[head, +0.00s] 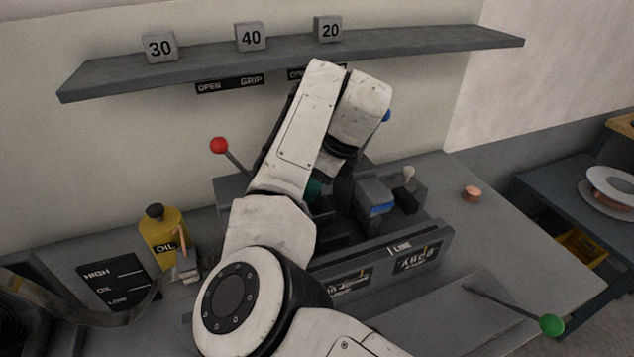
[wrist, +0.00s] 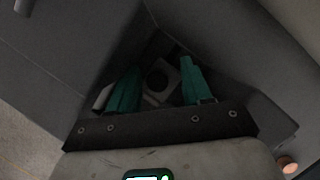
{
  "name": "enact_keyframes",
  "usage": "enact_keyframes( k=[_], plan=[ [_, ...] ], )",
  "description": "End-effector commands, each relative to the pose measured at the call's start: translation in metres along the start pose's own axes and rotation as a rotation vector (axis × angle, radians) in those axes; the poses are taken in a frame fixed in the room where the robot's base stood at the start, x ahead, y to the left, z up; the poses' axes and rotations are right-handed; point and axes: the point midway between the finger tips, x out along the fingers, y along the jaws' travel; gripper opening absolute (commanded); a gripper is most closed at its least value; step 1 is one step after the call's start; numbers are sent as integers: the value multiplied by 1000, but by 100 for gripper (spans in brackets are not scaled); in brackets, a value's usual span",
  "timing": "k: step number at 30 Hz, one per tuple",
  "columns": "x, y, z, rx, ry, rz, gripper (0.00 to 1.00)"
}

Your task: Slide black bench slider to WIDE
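My gripper (wrist: 159,72) shows two teal fingers in the wrist view. They stand apart, with a grey square part with a round dark hole (wrist: 158,80) seen between and beyond them; I cannot tell whether they touch it. In the head view my arm covers most of the gripper, and only a bit of teal (head: 314,188) shows over the bench machine. A small black block (head: 404,200) sits right of a blue-topped block (head: 375,196); I cannot tell whether it is the black slider. No WIDE mark is legible.
A red-ball lever (head: 219,145) rises at the left and a green-ball lever (head: 551,325) reaches out front right. A yellow oil bottle (head: 162,238) stands left. A shelf (head: 400,47) with numbered blocks hangs behind. A copper piece (head: 472,193) lies on clear bench at right.

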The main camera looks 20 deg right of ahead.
Motion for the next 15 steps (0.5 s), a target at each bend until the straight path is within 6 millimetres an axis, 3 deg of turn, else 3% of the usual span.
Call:
enact_keyframes(
  k=[8, 15],
  plan=[
    [-8, 0, -1, 2, 1, -1, 49],
    [-50, -1, 0, 1, -1, -2, 49]
  ],
)
